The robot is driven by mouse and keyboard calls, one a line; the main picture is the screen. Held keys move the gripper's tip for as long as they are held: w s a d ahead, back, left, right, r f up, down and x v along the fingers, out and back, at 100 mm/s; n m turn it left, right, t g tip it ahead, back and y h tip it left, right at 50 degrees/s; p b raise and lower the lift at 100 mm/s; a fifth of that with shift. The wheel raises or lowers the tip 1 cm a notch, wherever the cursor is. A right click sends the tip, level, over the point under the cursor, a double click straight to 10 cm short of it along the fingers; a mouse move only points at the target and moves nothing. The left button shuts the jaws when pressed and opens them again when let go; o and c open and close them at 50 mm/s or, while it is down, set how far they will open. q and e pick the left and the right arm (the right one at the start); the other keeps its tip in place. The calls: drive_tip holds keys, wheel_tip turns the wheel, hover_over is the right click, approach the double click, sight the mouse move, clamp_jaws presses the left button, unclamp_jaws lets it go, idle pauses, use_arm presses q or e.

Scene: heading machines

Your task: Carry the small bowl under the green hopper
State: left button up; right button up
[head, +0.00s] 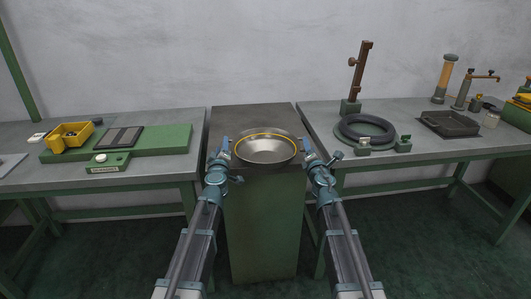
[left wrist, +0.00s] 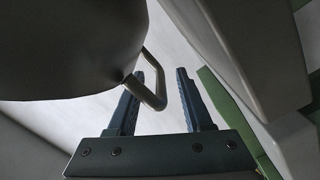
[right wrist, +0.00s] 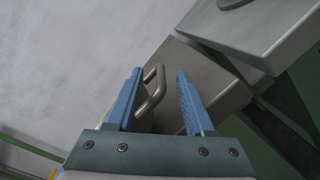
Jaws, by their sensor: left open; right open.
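The small bowl (head: 265,150) is a round, shallow metal bowl with a yellow rim line. It is at the front part of the cabinet top in the head view; I cannot tell whether it touches the top. My left gripper (head: 222,146) is open at its left side. In the left wrist view a bent bar handle (left wrist: 156,97) of the dark bowl underside (left wrist: 65,45) is between the open fingers (left wrist: 160,72). My right gripper (head: 308,146) is open at its right side, with another handle (right wrist: 151,95) between its fingers (right wrist: 158,72). I see no green hopper.
The bowl is over a green cabinet (head: 262,225) with a grey top. A left bench (head: 150,172) holds a yellow bin (head: 70,137) and a green plate. A right bench (head: 345,165) holds a black ring (head: 366,130), a stand (head: 358,80) and a dark tray (head: 449,124).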

use_arm(q)
drive_tip(key=shift+w, duration=0.15)
drive_tip(key=shift+c, duration=0.3)
use_arm(e)
drive_tip(key=shift+w, duration=0.15)
drive_tip(key=shift+c, duration=0.2)
use_arm(q)
drive_tip(key=shift+r, duration=0.1)
drive_tip(key=c, duration=0.7)
use_arm(e)
drive_tip(key=c, duration=0.7)
use_arm(q)
clamp_jaws()
use_arm(e)
clamp_jaws()
use_arm(q)
drive_tip(key=shift+a, duration=0.25)
use_arm(e)
drive_tip(key=shift+d, duration=0.2)
